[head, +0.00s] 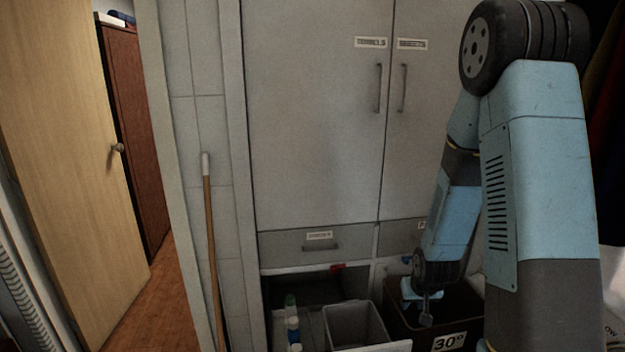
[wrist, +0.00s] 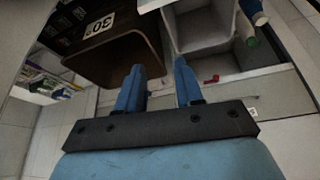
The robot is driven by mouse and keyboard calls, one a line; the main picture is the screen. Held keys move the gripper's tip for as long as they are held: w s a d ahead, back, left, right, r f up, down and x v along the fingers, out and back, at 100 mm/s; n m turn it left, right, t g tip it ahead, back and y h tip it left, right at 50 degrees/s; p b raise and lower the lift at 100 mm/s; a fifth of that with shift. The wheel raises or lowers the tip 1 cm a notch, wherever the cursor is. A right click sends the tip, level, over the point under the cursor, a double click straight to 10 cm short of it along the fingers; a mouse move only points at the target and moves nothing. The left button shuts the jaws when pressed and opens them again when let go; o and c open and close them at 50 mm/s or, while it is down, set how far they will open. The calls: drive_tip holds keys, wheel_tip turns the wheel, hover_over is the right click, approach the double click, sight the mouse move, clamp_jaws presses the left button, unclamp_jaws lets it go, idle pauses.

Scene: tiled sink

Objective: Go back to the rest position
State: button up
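My arm reaches down on the right side of the head view. My gripper (head: 425,306) is low in front of the cabinet, over or beside a dark brown bin (head: 462,308) with a "30°" label. In the wrist view my gripper (wrist: 158,85) shows two blue fingers held apart with nothing between them. The dark bin (wrist: 115,47) lies beyond the left finger there, and a grey bin (wrist: 203,25) beyond the right finger. I cannot tell from the head view how far the fingers are from the bin's rim.
A tall grey cabinet (head: 312,120) with drawers stands behind. The grey bin (head: 355,325) and several bottles (head: 293,330) stand below it. A red item (wrist: 211,79) lies near the bins. A wooden broomstick (head: 211,250) leans at left, by an open wooden door (head: 70,150).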

wheel_tip(320, 180, up, 12)
drive_tip(key=s, duration=0.2)
drive_tip(key=s+a+r, duration=0.2)
drive_tip(key=s+r, duration=0.8)
drive_tip(key=r, duration=0.1)
drive_tip(key=s+a+r, duration=0.1)
drive_tip(key=s+r, duration=0.9)
drive_tip(key=r, duration=0.1)
drive_tip(key=shift+s+a+r+t, duration=0.15)
drive_tip(key=shift+a+r+t, duration=0.15)
drive_tip(key=shift+a+t, duration=0.1)
drive_tip(key=shift+s, duration=0.15)
